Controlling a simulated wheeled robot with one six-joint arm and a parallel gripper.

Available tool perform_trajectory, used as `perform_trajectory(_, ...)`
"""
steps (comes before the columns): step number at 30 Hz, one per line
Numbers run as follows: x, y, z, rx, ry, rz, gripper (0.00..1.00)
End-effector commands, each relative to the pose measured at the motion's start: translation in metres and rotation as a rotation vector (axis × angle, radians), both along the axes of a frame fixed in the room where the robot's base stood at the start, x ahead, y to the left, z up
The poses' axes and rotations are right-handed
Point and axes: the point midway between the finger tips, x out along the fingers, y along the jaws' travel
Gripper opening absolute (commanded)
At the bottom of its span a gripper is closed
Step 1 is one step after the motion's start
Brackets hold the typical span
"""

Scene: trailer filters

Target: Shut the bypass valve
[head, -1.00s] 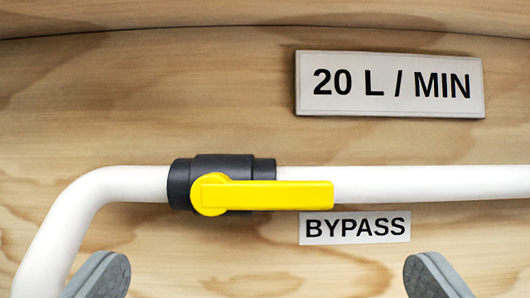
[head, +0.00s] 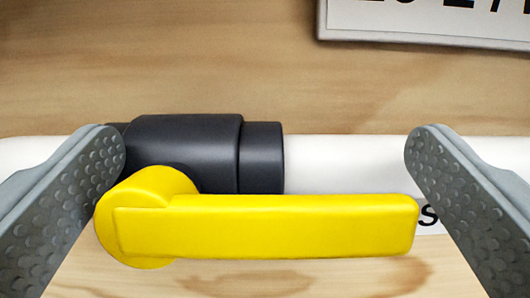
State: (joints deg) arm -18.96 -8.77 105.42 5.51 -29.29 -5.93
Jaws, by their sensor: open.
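The bypass valve has a black body (head: 190,145) on a white pipe (head: 345,163). Its yellow handle (head: 270,225) lies level, in line with the pipe, with its round hub at the left and its free end at the right. My gripper (head: 265,150) is open in the head view, one finger at each side of the picture. The left finger is by the hub and overlaps the left end of the valve body. The right finger is just right of the handle's free end. I cannot tell whether either finger touches the valve.
A wooden panel (head: 200,65) stands behind the pipe. A white sign (head: 425,22) is cut off at the top right. The BYPASS label (head: 429,215) is mostly hidden behind the handle and the right finger.

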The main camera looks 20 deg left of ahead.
Motion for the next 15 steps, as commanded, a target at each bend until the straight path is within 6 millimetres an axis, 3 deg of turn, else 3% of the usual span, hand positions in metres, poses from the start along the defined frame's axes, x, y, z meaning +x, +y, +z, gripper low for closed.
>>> perform_trajectory(2,-0.0001,0.0,0.0,0.0,0.0,0.0,1.0)
perform_trajectory(12,-0.0003,-0.0001,-0.0001,0.0,0.0,0.0,0.39)
perform_trajectory(15,-0.0002,-0.0001,-0.0005,0.012,0.004,0.0,0.39)
